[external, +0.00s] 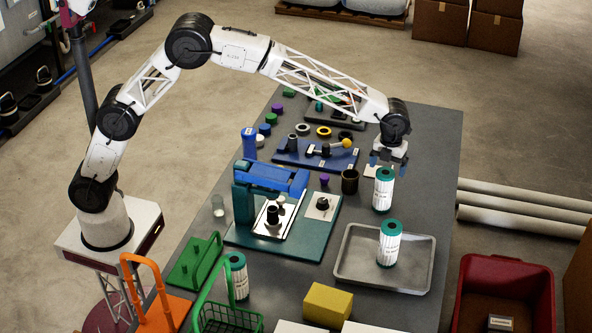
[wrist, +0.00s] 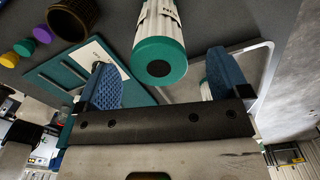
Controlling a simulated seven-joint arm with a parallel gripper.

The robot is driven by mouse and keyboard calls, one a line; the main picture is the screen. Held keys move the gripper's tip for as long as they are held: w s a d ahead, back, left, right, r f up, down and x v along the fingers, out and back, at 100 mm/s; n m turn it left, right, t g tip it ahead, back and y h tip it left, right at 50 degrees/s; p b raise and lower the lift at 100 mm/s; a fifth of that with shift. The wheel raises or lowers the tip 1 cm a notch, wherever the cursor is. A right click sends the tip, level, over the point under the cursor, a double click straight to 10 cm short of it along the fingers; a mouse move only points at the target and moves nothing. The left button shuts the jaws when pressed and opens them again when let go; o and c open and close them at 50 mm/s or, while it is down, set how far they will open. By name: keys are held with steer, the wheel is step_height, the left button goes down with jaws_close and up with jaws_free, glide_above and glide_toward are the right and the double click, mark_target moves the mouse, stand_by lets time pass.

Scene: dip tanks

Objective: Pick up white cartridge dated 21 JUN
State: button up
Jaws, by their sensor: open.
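Three white cartridges with teal end caps are in the external view; their dates are too small to read. One cartridge (external: 383,190) stands on the table just behind the tray. Another cartridge (external: 389,244) stands in the grey metal tray (external: 345,262). A third cartridge (external: 238,277) stands at the front left, partly behind the green basket. My gripper (external: 388,161) is open and empty just above and behind the first cartridge. In the wrist view that cartridge (wrist: 160,52) lies between the lines of my blue fingers (wrist: 165,82), apart from both; the tray cartridge (wrist: 206,90) is partly hidden by the right finger.
A blue-and-teal press (external: 270,185) stands left of the gripper, with a dark cup (external: 350,182) nearby. A green wire basket (external: 232,320) and yellow block (external: 328,305) sit at the front. A red bin (external: 505,275) is right of the table.

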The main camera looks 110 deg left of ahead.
mark_target(385, 180)
steer(key=shift+f, duration=0.25)
steer(key=shift+s+d+f, duration=0.1)
steer(key=shift+f, duration=1.25)
steer(key=shift+s+d+f, duration=0.1)
steer(key=shift+f, duration=1.2)
steer(key=c, duration=1.1)
